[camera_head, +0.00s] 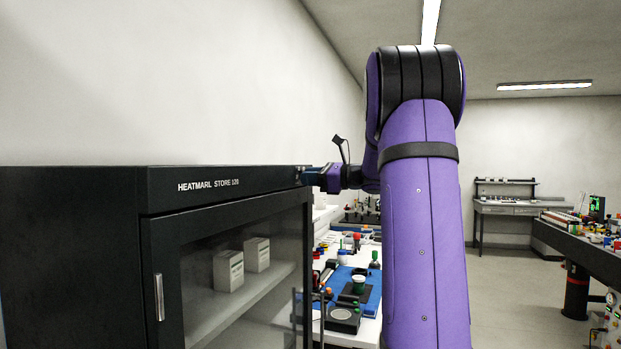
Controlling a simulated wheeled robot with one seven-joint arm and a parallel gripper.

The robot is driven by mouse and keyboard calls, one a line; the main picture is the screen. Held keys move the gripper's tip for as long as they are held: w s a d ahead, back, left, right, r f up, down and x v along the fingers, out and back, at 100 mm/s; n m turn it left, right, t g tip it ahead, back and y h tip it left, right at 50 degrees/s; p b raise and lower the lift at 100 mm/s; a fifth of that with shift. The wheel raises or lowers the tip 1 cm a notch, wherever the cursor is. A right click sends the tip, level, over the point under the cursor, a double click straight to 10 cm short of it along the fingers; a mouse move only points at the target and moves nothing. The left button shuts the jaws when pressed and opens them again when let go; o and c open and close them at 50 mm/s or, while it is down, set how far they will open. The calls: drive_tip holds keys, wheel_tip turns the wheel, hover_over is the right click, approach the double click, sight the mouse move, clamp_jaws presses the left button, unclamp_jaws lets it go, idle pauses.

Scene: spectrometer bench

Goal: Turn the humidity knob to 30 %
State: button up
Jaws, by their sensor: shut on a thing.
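The black cabinet (75,245) labelled "HEATMARL STORE 120" fills the left of the head view. Its upper front panel (250,182) runs back to the right. My gripper (306,177) is at the far right end of this panel, reaching it from the right. It is shut on the humidity knob (299,175), of which only a small part shows between the panel and the fingers. The knob's scale and pointer are too small and hidden to read.
The cabinet's glass door (240,275) is shut, with a handle (159,297) at left and white boxes (229,270) inside. Beyond it stands a cluttered bench with a blue mat (372,283). Another bench (590,240) stands at right, with clear floor between.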

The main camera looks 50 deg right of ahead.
drive_tip(key=n, duration=0.5)
drive_tip(key=shift+n, duration=0.3)
drive_tip(key=n, duration=0.5)
drive_tip(key=shift+f, duration=0.1)
drive_tip(key=shift+n, duration=0.3)
drive_tip(key=o, duration=0.9)
drive_tip(key=shift+s, duration=0.15)
drive_tip(key=v, duration=1)
drive_tip(key=shift+s+d, duration=0.1)
drive_tip(key=shift+s, duration=0.2)
